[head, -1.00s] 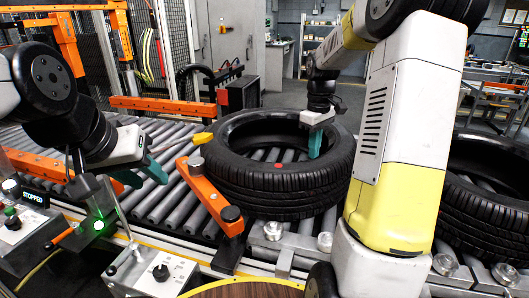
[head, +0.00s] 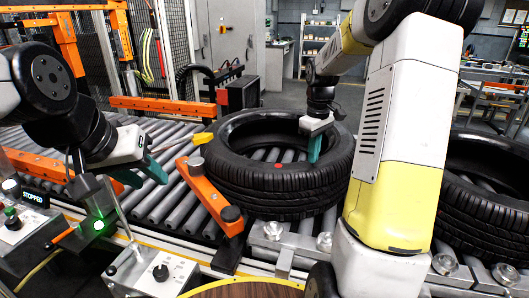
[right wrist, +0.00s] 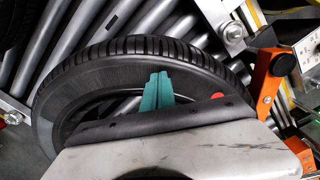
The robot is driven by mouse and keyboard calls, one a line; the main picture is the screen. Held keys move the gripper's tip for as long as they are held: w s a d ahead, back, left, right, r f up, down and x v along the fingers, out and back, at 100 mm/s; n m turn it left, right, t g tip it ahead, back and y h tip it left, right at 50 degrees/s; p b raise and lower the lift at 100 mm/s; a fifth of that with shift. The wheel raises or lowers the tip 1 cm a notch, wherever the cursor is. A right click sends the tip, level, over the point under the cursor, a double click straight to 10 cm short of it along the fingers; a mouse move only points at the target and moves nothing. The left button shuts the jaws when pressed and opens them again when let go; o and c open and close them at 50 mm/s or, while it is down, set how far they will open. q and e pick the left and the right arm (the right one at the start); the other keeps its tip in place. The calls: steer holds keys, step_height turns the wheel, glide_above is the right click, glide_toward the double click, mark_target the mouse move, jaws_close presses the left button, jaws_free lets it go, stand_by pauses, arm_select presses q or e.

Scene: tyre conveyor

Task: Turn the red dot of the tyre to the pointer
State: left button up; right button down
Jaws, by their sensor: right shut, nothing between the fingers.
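The black tyre (head: 290,188) lies flat on the rollers, with its red dot (head: 278,166) on the near part of the upper sidewall. The dot also shows in the right wrist view (right wrist: 217,96). The yellow pointer (head: 202,139) is at the tyre's left, so the dot is well round to the right of it. My right gripper (head: 314,158) is shut and empty, its teal fingers (right wrist: 157,92) reaching down at the tyre's hole by the inner rim; contact is unclear. My left gripper (head: 146,180) is open and empty, left of the tyre and apart from it.
An orange arm (head: 208,195) with black rollers stands against the tyre's near left side. Another tyre (head: 490,205) lies at the right. A control box (head: 155,272) and a display reading STOPPED (head: 35,196) are at the front left. Bare rollers lie left of the tyre.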

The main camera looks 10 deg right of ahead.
steer(key=shift+s+f, duration=0.1)
steer(key=shift+f, duration=0.35)
